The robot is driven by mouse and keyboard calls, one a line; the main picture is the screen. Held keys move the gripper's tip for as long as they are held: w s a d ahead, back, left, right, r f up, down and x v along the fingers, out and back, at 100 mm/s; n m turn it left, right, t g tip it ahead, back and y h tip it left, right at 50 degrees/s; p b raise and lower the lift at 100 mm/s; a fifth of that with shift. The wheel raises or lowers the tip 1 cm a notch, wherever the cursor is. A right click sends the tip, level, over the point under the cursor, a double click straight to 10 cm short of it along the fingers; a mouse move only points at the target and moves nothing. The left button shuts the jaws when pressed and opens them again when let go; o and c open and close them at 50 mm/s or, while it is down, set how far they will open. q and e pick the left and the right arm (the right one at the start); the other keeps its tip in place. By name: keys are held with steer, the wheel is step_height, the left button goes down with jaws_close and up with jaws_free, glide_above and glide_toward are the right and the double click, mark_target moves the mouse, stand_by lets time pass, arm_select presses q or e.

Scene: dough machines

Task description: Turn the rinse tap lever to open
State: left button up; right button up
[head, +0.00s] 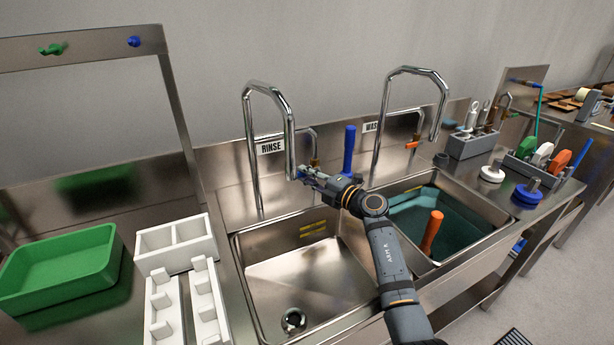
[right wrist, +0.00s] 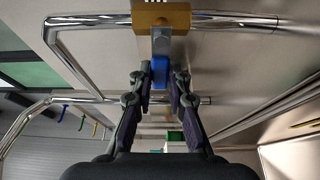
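The rinse tap is a tall chrome gooseneck (head: 250,150) behind the left sink, beside the RINSE sign (head: 271,147). Its brass valve body (right wrist: 161,17) shows at the top of the right wrist view, with a grey stem and a blue lever (right wrist: 160,72) below it. My right gripper (right wrist: 161,80) has one finger on each side of the blue lever, with gaps visible between lever and fingers, so it looks open around it. In the head view my right gripper (head: 306,176) is at the rinse tap and hides the lever. My left gripper is not in view.
The wash tap (head: 382,120) with an orange lever (head: 412,145) stands to the right. A blue upright handle (head: 349,150) stands close behind my right gripper. The rinse sink (head: 300,275) is empty. A white rack (head: 177,245) and green tray (head: 60,265) are left.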

jaws_close()
steer(key=shift+w+d+r+m+t+y+p, duration=0.15)
steer(key=shift+r+m+t+p, duration=0.3)
steer(key=shift+m+p, duration=0.6)
steer(key=shift+s+d+r+m+t+y+p, duration=0.1)
steer(key=shift+r+m+t+p, duration=0.5)
steer(key=shift+m, duration=0.75)
steer(key=shift+w+d+r+m+t+y+p, duration=0.1)
steer(key=shift+d+r+m+t+y+p, duration=0.2)
steer(key=shift+m+p, duration=0.85)
steer(key=shift+a+m, duration=0.15)
steer(key=shift+m, duration=0.1)
steer(key=o, duration=0.8)
jaws_free()
steer(key=shift+f, duration=0.1)
steer(key=shift+c, duration=0.2)
